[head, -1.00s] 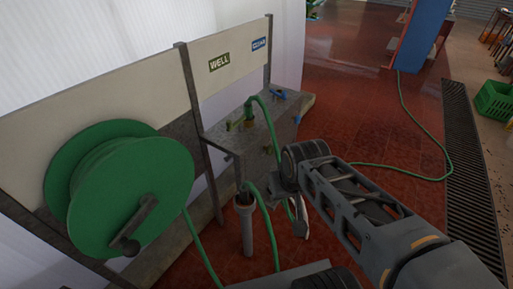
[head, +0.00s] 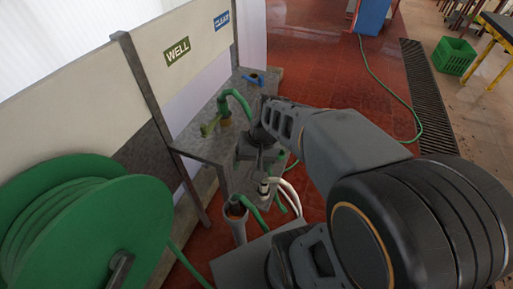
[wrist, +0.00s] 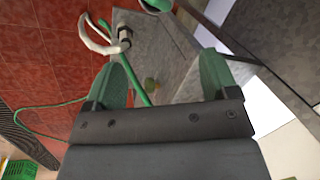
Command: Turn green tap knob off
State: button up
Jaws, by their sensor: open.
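The green tap knob (head: 208,128) is a small yellow-green lever on the grey bench, left of the curved green hose and below the WELL sign (head: 177,51). My gripper (wrist: 165,62) shows in the wrist view with two green fingers spread apart and nothing between them. It is over the grey bench. A small yellow-green piece (wrist: 151,85) shows beyond and between the fingers; I cannot tell whether it is the knob. In the head view my arm hides most of the gripper, which is to the right of the knob and apart from it.
A blue knob (head: 255,78) sits farther back under the CLEAN sign (head: 222,20). A curved green hose (head: 236,98) rises beside the green knob. A green hose reel (head: 80,225) is at front left. White hoses (head: 289,192) hang at the bench's near edge. Red floor is open at right.

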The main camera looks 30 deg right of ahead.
jog(key=w+d+f+m+t+y+b, duration=0.2)
jog(key=w+d+f+m+y+b, duration=0.35)
jog(key=f+m+y, duration=0.55)
jog(key=w+d+f+m+t+h+b, duration=0.1)
jog(key=w+d+f+m+t, duration=0.2)
jog(key=d+f+m+t, duration=0.3)
jog(key=w+d+f+m+t+h+b, duration=0.1)
jog(key=w+d+f+m+t, duration=0.15)
jog(key=d+f+t, duration=0.4)
jog(key=shift+m+g, duration=0.55)
jog(key=shift+g, duration=0.3)
jog(key=x, duration=0.4)
jog(key=r+x, duration=0.1)
jog(key=x, duration=0.2)
jog(key=r+x, duration=0.1)
jog(key=x, duration=0.3)
jog(key=shift+w+d+r+p, duration=0.1)
jog(key=shift+w+p, duration=0.2)
jog(key=shift+w, duration=0.3)
jog(key=shift+c, duration=0.5)
jog(key=c, duration=0.8)
